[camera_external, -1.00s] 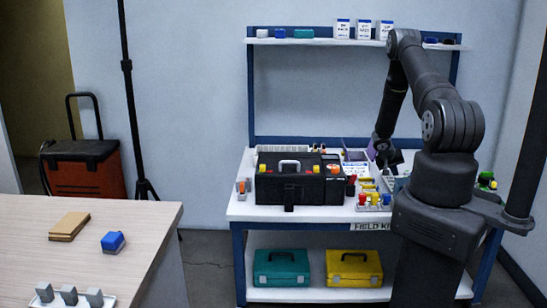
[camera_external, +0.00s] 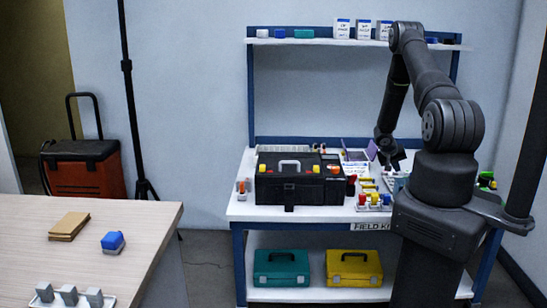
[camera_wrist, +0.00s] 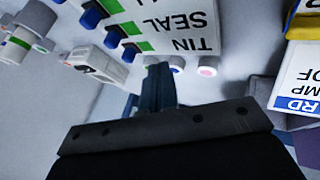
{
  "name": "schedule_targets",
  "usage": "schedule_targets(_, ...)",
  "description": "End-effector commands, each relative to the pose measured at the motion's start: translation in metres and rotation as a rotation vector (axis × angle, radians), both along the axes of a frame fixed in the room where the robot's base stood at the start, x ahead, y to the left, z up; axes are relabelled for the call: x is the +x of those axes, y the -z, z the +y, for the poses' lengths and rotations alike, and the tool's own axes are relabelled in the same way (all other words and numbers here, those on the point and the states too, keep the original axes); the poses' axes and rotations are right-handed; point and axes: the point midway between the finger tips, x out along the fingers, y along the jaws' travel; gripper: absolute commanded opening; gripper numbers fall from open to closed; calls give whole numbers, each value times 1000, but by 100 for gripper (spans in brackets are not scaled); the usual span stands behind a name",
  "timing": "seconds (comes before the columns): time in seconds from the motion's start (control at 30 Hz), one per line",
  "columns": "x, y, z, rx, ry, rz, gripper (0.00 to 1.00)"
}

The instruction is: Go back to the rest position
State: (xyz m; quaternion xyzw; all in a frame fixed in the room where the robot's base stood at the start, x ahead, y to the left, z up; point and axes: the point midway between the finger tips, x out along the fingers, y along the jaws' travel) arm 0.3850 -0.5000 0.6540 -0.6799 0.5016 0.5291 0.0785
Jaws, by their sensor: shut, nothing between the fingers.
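My gripper (camera_external: 394,163) is over the right part of the workbench, small and dark in the external view, with its fingers hard to make out there. In the wrist view its dark body fills the bottom, and the narrow fingers (camera_wrist: 158,85) are together with nothing visible between them. They point toward a white card (camera_wrist: 185,30) lettered "TIN SEAL". My arm is bent, with its elbow high in front of the upper shelf.
A black toolbox (camera_external: 283,186) stands on the workbench (camera_external: 245,208), left of the gripper. Small coloured parts (camera_external: 372,200) sit near the front edge. The upper shelf (camera_external: 300,41) holds cards and small boxes. In the wrist view, a yellow-topped labelled box (camera_wrist: 302,75) is at right.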

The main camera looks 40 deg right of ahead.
Motion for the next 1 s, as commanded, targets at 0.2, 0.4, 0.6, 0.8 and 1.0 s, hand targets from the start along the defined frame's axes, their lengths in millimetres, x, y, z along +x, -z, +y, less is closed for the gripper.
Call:
schedule_targets(0.2, 2, -30, 23, 1, -1, 0, 0)
schedule_targets(0.4, 5, -57, 43, -1, -1, 0, 0)
schedule_targets(0.6, 1, -33, 27, 3, 3, 3, 0)
schedule_targets(0.8, -1, -6, 7, 2, 2, 3, 0)
schedule_targets(1.0, -3, 20, -14, 2, 2, 1, 0)
